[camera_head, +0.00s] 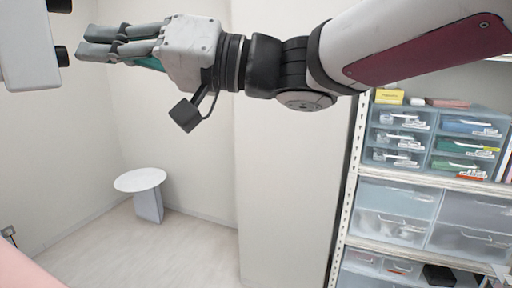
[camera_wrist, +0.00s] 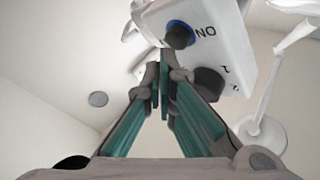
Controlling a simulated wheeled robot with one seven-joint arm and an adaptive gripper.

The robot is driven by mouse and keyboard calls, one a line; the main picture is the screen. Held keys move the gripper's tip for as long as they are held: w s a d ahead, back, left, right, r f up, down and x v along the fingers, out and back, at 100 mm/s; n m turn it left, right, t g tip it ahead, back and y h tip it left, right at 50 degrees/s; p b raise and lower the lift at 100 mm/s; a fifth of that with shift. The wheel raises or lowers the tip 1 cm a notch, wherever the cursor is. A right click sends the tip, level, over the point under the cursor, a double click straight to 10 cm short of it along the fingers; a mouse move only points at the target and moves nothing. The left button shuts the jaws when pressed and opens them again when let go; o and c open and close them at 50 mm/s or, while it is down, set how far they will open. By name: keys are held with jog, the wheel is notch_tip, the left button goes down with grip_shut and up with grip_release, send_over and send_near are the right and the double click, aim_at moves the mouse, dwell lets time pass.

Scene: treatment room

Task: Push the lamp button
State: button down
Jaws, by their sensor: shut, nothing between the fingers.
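The lamp's white control box (camera_head: 28,50) is at the upper left edge of the head view, with black knobs on its right side. In the wrist view the box (camera_wrist: 222,50) shows a black button (camera_wrist: 180,36) with a blue ring beside the word ON, and a larger black knob (camera_wrist: 207,84) marked with numbers. My gripper (camera_head: 80,50) is shut and empty, its fingers pointing left at the box. In the wrist view its fingertips (camera_wrist: 163,75) appear just below the blue-ringed button. I cannot tell whether they touch it.
A white arm (camera_wrist: 285,60) and round mount show at the right of the wrist view. A shelf of drawers (camera_head: 430,185) stands at the right of the head view. A small round white table (camera_head: 140,180) stands on the floor, with clear floor around it.

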jog(key=shift+w+d, duration=0.3)
jog(key=shift+w+d, duration=0.1)
jog(key=shift+w+d, duration=1.95)
jog(key=shift+d, duration=0.15)
